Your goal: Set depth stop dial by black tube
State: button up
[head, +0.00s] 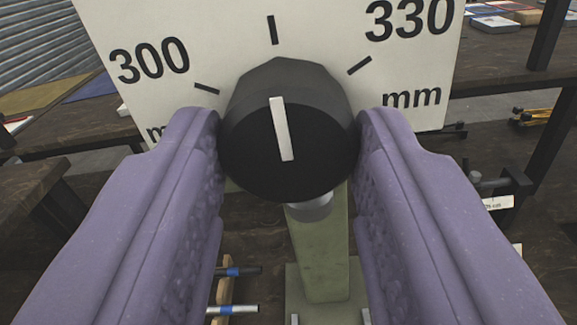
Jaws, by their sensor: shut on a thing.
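A black faceted dial (322,137) with a white pointer line (281,128) sits in front of a white scale plate (230,40). The pointer is nearly upright, its top leaning slightly left. The plate shows 300 at left, 330 at right, "mm" and several tick marks. My gripper (289,140) has its two purple fingers on either side of the dial and is shut on it. A green post (322,240) carries the dial and plate.
Dark wooden benches (515,72) stand behind at right and left. A small fixture with a white label (498,202) is at right. Boxes or books (505,20) lie at the upper right. A ribbed metal shutter (35,40) is at the upper left.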

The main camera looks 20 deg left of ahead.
jog(key=shift+f, duration=0.1)
jog(key=o, duration=1.1)
jog(key=shift+c, duration=0.2)
jog(key=p+v, duration=0.2)
jog(key=v, duration=0.6)
